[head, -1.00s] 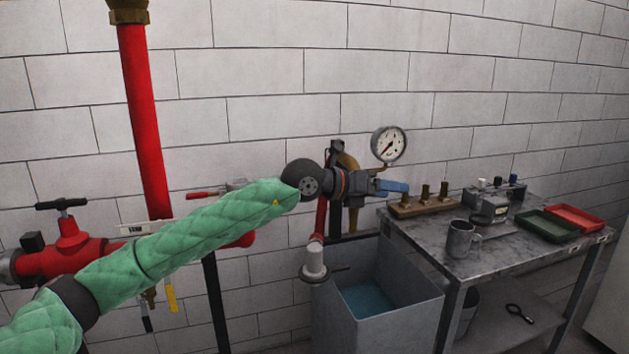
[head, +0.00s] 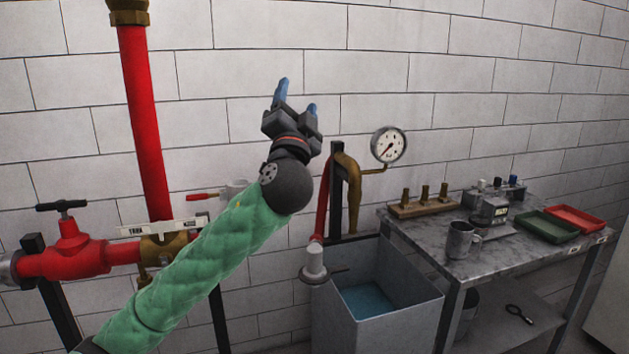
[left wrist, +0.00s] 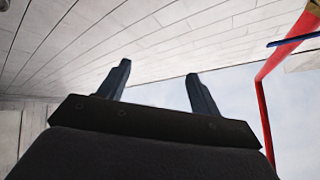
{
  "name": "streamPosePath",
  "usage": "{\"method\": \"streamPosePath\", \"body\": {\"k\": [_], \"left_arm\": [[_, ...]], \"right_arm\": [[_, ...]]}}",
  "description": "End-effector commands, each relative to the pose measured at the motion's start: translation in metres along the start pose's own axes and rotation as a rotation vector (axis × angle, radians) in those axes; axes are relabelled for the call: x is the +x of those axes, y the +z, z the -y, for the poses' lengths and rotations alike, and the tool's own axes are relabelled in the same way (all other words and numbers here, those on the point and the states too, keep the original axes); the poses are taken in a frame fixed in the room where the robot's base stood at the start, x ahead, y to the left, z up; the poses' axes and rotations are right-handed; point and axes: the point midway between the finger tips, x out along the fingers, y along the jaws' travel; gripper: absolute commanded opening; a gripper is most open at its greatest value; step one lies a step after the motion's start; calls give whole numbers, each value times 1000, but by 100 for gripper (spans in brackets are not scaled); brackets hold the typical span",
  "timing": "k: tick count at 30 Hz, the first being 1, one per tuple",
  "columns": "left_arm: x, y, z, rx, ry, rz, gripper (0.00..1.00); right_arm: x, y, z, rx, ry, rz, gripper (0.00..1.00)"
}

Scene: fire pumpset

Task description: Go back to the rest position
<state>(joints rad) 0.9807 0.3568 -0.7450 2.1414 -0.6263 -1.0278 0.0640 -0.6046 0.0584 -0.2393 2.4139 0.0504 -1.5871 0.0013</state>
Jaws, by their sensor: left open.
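My left gripper (head: 298,98) is raised in front of the block wall, with its blue fingers pointing up. It is open and empty. In the left wrist view, its two fingers (left wrist: 160,88) stand apart with nothing between them. My left arm, in a green quilted sleeve, reaches up from the lower left. It hides part of the pipework behind it. My right gripper is not in view.
A red pipe (head: 145,120) and red valve (head: 70,248) stand at left. A pressure gauge (head: 388,145) is right of the gripper, above a grey water tank (head: 410,310). A metal table (head: 420,238) at right holds a mug (head: 461,240) and trays. The wall above is clear.

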Motion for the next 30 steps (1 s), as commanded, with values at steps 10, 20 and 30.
{"method": "streamPosePath", "body": {"k": [10, 20, 30], "left_arm": [[-93, 114, -75, -221, 334, 477, 64], [-205, 177, -134, -373, 601, 767, 64], [-315, 214, -174, -515, 781, 956, 64]], "right_arm": [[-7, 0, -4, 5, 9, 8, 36], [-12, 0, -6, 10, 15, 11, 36], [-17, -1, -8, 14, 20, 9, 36]]}}
